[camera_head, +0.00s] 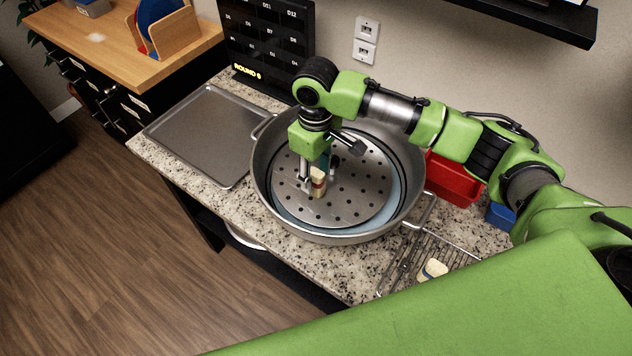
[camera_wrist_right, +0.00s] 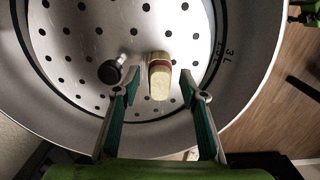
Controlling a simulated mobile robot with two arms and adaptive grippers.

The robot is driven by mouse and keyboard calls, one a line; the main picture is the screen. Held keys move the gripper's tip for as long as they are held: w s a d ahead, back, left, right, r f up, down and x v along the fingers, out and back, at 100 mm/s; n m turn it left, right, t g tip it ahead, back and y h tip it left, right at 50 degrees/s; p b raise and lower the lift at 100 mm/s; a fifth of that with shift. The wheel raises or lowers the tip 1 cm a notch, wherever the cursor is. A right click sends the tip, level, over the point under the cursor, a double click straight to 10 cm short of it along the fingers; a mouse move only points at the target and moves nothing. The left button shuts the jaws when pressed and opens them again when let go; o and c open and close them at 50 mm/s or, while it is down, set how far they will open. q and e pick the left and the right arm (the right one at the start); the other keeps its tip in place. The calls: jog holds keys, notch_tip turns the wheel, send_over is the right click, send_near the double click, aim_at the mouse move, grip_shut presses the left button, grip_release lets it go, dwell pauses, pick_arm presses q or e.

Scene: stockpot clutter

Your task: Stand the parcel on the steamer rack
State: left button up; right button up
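The parcel (camera_head: 318,185) is a small cream block with a reddish-brown band. It appears upright on the perforated metal steamer rack (camera_head: 354,207), which sits inside the large round stockpot (camera_head: 262,181). My right gripper (camera_head: 318,176) is low over the rack with its fingers on either side of the parcel. In the right wrist view the parcel (camera_wrist_right: 160,77) lies between and slightly beyond the open fingertips (camera_wrist_right: 160,78), with a gap on each side. The steamer rack (camera_wrist_right: 88,47) has a dark knob (camera_wrist_right: 112,71) beside the parcel. My left gripper is not in view.
A flat metal tray (camera_head: 203,133) lies left of the pot. A similar cream block (camera_head: 433,269) sits on a wire rack (camera_head: 403,263) at front right. A red bin (camera_head: 455,181) and a blue bin (camera_head: 501,216) stand to the right. The pot wall surrounds my gripper.

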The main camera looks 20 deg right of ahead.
notch_tip(320, 180, up, 8)
jog(key=shift+r+b, duration=0.25)
jog(key=shift+b, duration=0.45)
jog(key=shift+a+f, duration=0.1)
jog(key=shift+a, duration=0.05)
